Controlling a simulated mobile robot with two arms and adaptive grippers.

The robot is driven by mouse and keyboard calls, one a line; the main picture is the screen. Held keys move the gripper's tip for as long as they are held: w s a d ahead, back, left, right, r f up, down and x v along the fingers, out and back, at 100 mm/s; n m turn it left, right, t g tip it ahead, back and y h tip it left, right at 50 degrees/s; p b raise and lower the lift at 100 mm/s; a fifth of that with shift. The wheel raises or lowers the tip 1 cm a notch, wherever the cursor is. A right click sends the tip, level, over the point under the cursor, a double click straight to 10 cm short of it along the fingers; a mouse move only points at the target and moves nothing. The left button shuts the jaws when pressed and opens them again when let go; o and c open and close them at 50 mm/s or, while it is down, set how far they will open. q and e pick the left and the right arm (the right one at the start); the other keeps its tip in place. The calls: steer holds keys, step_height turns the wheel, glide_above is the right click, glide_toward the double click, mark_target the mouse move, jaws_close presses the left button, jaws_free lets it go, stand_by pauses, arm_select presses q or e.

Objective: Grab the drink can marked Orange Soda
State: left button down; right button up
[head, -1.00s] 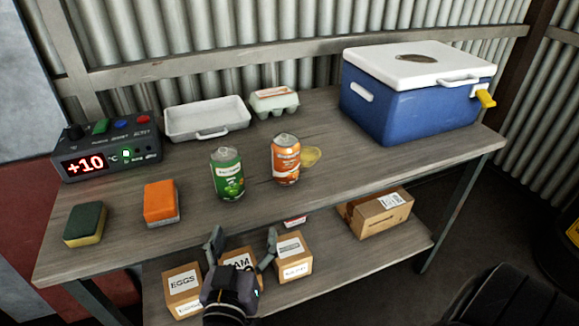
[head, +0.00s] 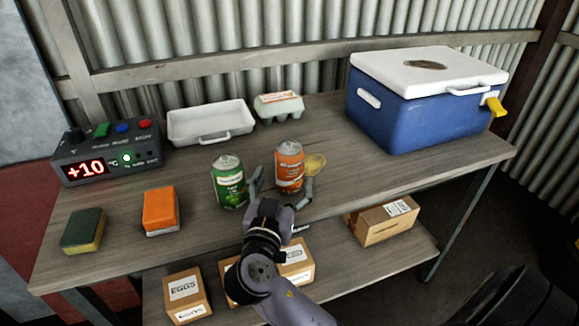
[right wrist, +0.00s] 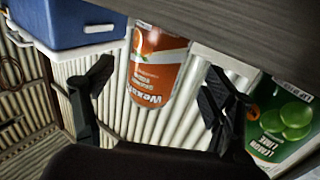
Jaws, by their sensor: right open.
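The orange can (head: 289,163) stands upright on the wooden table, right of a green can (head: 228,184). My right gripper (head: 283,188) is open just in front of the orange can, with one finger low on each side of it. In the right wrist view the orange can (right wrist: 157,72) appears upside down between the open fingers (right wrist: 158,92). The green can, reading Lemon Lime, also shows there (right wrist: 283,122), beyond the finger on the right. The orange can's label is only partly readable. My left gripper is not in view.
A yellowish round thing (head: 315,163) is close beside the orange can. A white tray (head: 207,125), egg carton (head: 278,107) and blue cooler (head: 420,112) stand behind. Sponges (head: 160,209) and a display box (head: 106,157) are at left. Boxes (head: 187,297) sit on the lower shelf.

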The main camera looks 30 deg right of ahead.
steer(key=x, duration=0.5)
steer(key=shift+s+d+f, duration=0.1)
steer(key=shift+s, duration=0.05)
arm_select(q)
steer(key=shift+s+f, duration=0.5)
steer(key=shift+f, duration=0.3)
arm_select(e)
steer(key=shift+c, duration=0.5)
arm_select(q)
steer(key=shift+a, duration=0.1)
arm_select(e)
steer(key=c, duration=1.5)
